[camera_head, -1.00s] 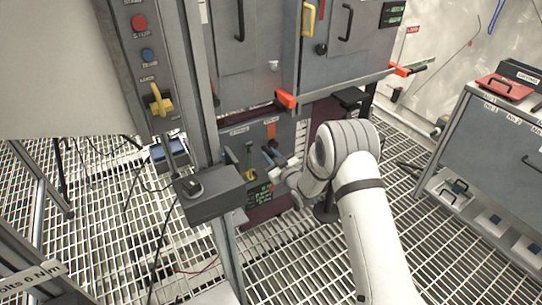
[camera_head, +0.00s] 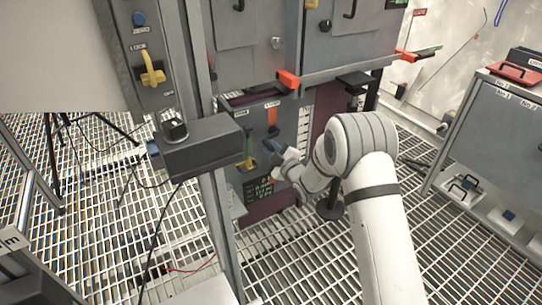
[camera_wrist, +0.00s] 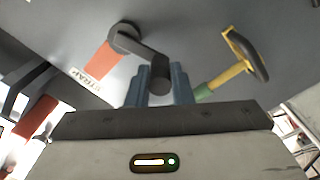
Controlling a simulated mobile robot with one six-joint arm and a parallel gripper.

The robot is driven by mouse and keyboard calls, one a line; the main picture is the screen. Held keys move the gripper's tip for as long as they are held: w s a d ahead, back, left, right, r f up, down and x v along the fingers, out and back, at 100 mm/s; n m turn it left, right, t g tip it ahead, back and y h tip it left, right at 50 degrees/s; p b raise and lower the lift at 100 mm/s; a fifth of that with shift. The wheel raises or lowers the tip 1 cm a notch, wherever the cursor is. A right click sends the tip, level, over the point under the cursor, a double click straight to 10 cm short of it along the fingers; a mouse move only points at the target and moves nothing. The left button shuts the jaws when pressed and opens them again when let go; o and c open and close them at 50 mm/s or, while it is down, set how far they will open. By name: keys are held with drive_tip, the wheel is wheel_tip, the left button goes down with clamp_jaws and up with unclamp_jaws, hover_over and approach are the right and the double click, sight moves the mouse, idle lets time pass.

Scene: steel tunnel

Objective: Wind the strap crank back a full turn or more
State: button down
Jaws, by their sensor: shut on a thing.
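The strap crank (camera_wrist: 143,46) is a dark arm on a round hub, set on a grey panel in the wrist view. An orange strap (camera_wrist: 103,60) runs from its hub past a label reading STRAP. The crank's dark knob (camera_wrist: 160,74) sits between the blue fingers of my gripper (camera_wrist: 161,85), which are shut on it. In the head view my gripper (camera_head: 274,148) is at the low grey panel, just below the orange strap (camera_head: 272,117). The crank is too small to make out clearly there.
A yellow lever with a dark grip and green base (camera_wrist: 232,70) stands close right of my gripper in the wrist view.

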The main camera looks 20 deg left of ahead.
drive_tip(key=n+b, duration=0.1)
drive_tip(key=f+n+b, duration=0.1)
drive_tip(key=shift+w+d+f+n, duration=0.2)
drive_tip(key=shift+d+f+n, duration=0.1)
drive_tip(key=shift+n, duration=0.1)
drive_tip(key=shift+w+d+f+n+b, duration=0.15)
drive_tip(key=shift+n+b, duration=0.1)
drive_tip(key=shift+n, duration=0.3)
drive_tip(key=shift+w+f+n+b, duration=0.1)
drive_tip(key=shift+n+b, duration=0.1)
drive_tip(key=shift+n, duration=0.4)
drive_tip(key=shift+w+d+f+n+b, duration=0.15)
drive_tip(key=shift+n+b, duration=0.1)
drive_tip(key=shift+n, duration=0.3)
drive_tip(key=c, duration=1.3)
unclamp_jaws()
drive_tip(key=shift+s, duration=0.1)
drive_tip(key=p+v, duration=0.2)
drive_tip(key=v, duration=0.5)
drive_tip(key=shift+s+d+p, duration=0.15)
drive_tip(key=shift+d+p, duration=0.1)
drive_tip(key=shift+p, duration=0.05)
